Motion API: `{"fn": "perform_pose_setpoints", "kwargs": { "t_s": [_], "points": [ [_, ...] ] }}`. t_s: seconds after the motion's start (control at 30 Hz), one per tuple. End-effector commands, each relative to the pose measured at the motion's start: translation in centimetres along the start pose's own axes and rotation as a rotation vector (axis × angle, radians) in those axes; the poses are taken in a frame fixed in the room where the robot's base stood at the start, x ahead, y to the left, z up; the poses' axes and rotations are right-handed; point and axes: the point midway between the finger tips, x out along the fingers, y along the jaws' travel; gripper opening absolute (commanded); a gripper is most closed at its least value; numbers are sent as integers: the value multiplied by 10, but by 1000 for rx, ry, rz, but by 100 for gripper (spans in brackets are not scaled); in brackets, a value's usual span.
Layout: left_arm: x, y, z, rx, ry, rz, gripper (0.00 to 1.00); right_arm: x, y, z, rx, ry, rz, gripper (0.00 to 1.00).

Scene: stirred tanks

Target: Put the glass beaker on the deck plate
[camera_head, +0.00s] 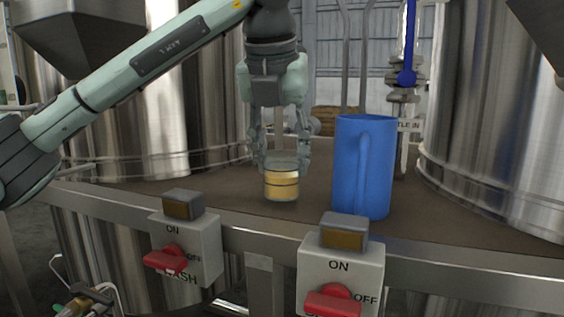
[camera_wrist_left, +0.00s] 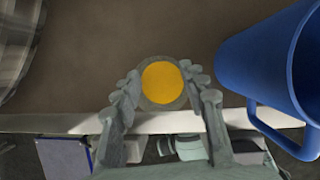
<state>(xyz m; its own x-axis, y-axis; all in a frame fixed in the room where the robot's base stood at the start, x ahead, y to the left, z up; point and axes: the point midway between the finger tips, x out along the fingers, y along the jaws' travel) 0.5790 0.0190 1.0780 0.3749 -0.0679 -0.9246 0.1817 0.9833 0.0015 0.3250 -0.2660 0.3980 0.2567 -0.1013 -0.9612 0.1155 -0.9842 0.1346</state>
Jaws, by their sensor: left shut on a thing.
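The glass beaker (camera_head: 281,186) holds a yellow content and is upright between the fingers of my left gripper (camera_head: 282,158). The gripper points straight down and is shut on the beaker's upper part. In the left wrist view the beaker (camera_wrist_left: 163,82) shows from above as a yellow disc between the two fingers (camera_wrist_left: 160,90). The brown deck plate (camera_head: 225,189) spreads under and behind it. The beaker is low over the plate near its front edge; I cannot tell whether its base touches. My right gripper is not in view.
A tall blue jug (camera_head: 362,165) stands close to the right of the beaker, also in the left wrist view (camera_wrist_left: 262,65). Big steel tanks (camera_head: 150,100) flank the plate. Two switch boxes (camera_head: 341,272) with red handles hang at the front rail. The plate is bare to the left.

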Motion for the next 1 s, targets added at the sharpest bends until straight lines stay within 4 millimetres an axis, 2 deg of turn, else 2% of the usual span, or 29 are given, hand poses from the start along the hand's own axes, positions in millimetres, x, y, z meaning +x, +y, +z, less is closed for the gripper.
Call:
{"fn": "perform_pose_setpoints", "kwargs": {
  "t_s": [0.1, 0.37, 0.4, 0.57, 0.87, 1.0],
  "points": [
    [11, 0, -5, 1, 1, -1, 11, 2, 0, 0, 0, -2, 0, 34],
    [12, 0, -5, 0, 0, -1, 11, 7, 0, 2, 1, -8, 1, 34],
    [12, 0, -5, 1, 1, -1, 45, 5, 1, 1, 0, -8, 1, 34],
    [12, 0, -5, 0, 1, -1, 63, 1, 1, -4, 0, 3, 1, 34],
    [10, 0, -5, 0, 0, -1, 63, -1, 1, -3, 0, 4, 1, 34],
    [-2, 0, -4, 0, -3, -1, 63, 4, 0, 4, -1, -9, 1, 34]
  ]
}}
